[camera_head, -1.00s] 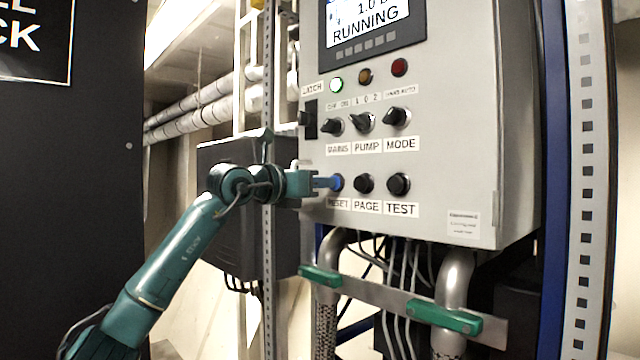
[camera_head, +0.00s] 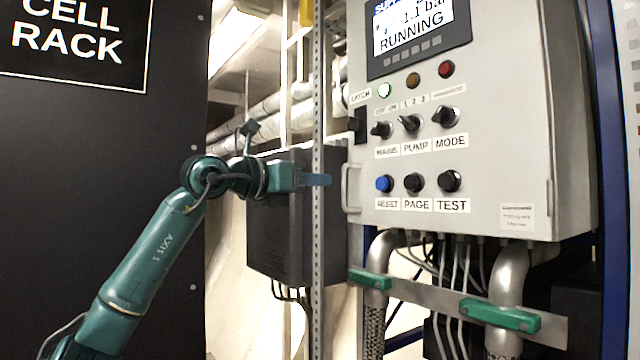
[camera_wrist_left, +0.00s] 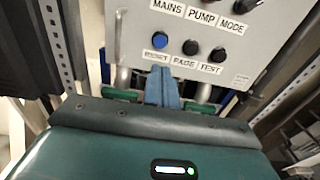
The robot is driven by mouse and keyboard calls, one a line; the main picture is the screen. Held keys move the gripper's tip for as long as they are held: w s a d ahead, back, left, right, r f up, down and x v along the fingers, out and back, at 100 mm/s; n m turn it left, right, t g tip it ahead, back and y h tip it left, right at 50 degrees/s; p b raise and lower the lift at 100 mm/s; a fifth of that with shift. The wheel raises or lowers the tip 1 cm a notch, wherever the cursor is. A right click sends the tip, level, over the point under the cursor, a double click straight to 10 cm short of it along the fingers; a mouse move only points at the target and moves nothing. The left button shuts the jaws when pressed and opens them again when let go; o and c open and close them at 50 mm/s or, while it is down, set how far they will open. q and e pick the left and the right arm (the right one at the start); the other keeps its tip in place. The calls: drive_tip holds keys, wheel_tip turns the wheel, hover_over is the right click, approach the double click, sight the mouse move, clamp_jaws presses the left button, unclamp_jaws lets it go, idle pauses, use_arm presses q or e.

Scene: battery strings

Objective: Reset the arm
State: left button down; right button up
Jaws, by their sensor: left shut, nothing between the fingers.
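My left arm reaches up from the lower left in the head view. Its gripper (camera_head: 318,179) is shut and empty, with its blue fingers pointing right. It is apart from the grey control box (camera_head: 480,215), to the left of the blue RESET button (camera_head: 383,184). In the left wrist view the closed fingers (camera_wrist_left: 162,72) point at the box's lower edge, and the RESET button (camera_wrist_left: 160,40) shows beyond their tips. The display (camera_head: 415,30) reads RUNNING and the green lamp (camera_head: 385,90) is lit. My right gripper is not in view.
A perforated metal upright (camera_head: 318,240) and a dark box (camera_head: 275,225) stand near the gripper. A black panel labelled CELL RACK (camera_head: 90,170) is at the left. Pipes with green clamps (camera_head: 500,315) run below the control box.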

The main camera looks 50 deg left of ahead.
use_arm(q)
drive_tip(key=shift+d, duration=0.1)
idle(0.3)
drive_tip(key=w+d+f+m+g+h, duration=0.1)
drive_tip(key=w+d+f+g+h, duration=0.1)
drive_tip(key=w+d+f+h, duration=0.45)
drive_tip(key=w+d+f+g+h, duration=0.2)
drive_tip(key=w+d+f, duration=0.1)
drive_tip(key=d+f, duration=0.6)
drive_tip(key=d+f+n+h, duration=0.4)
drive_tip(key=d+f+n, duration=0.4)
drive_tip(key=f, duration=0.6)
drive_tip(key=s+d+f+n+t+y, duration=0.1)
drive_tip(key=s+d+f+n+y, duration=0.15)
drive_tip(key=f+n, duration=0.4)
drive_tip(key=s+d+f+n+t+y, duration=0.1)
drive_tip(key=f+n+y, duration=0.2)
drive_tip(key=f+n, duration=0.35)
drive_tip(key=s+d+f+n+t+y, duration=0.15)
drive_tip(key=f+n, duration=0.25)
drive_tip(key=f, duration=0.5)
drive_tip(key=s+d+f+n+g+y, duration=0.2)
drive_tip(key=s+f+n, duration=0.3)
drive_tip(key=s+f, duration=0.4)
drive_tip(key=s+d+f+n+g+y, duration=0.2)
drive_tip(key=s+d+f+n+g, duration=0.2)
drive_tip(key=s+f, duration=0.4)
drive_tip(key=shift+s+d+f+n+g+p, duration=0.15)
drive_tip(key=shift+s+f+n+g+p, duration=0.25)
drive_tip(key=shift+s+n, duration=0.3)
